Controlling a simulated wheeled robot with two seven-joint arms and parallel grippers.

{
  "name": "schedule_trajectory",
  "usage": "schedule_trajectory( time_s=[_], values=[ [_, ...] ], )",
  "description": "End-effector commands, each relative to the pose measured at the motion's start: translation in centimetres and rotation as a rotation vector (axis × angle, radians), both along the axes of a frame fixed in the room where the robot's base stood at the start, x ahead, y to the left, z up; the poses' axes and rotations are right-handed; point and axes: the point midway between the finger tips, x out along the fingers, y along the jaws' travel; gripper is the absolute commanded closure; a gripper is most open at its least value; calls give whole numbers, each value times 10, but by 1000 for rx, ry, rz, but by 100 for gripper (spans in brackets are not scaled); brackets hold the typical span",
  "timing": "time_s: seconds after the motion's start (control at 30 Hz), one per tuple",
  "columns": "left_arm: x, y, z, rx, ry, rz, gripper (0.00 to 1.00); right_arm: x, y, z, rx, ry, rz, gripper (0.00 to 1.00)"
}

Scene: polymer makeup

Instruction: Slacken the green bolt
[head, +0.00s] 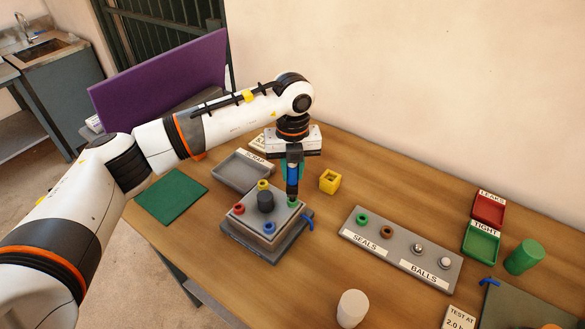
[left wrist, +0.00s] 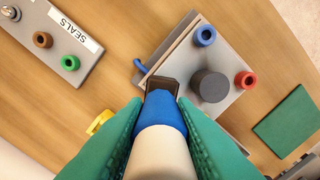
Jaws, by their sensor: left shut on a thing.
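A grey block fixture (head: 265,232) stands on the table with a dark round knob (head: 265,201) in its middle. Red (head: 239,210), yellow (head: 263,186), blue (head: 269,228) and green (head: 293,203) bolts sit around its corners. My left gripper (head: 294,166) points down above the green bolt, shut on a driver tool with a blue band (head: 292,177). The tool also shows in the left wrist view (left wrist: 160,112), its dark tip over the fixture's corner. The tool hides the green bolt there. Whether the tip is seated on the bolt, I cannot tell. My right gripper is out of view.
A grey scrap tray (head: 242,172) lies behind the fixture, a green mat (head: 171,196) to its left. A yellow hollow cube (head: 330,181) stands to the right, then the seals and balls rack (head: 401,250). A blue handle (head: 308,223) juts from the fixture's right side.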

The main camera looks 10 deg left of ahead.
Motion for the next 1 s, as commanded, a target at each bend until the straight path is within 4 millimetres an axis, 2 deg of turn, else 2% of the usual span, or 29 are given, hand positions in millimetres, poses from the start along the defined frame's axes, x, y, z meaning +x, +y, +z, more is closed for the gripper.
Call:
schedule_trajectory(
  time_s=[0.17,0.4,0.73,0.77,0.8,0.9,1.0],
  values=[
    [1,0,2,-1,-4,4,100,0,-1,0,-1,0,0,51],
    [1,0,2,-1,-5,156,100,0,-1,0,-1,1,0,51],
    [1,0,2,-1,-5,213,100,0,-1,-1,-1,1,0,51],
    [1,0,2,-1,-5,228,74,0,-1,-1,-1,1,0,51],
    [1,0,2,-1,-5,224,68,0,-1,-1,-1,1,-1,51],
    [1,0,2,-2,-4,223,52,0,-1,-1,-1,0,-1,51],
    [1,0,1,-1,-3,222,51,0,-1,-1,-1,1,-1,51]
  ],
)
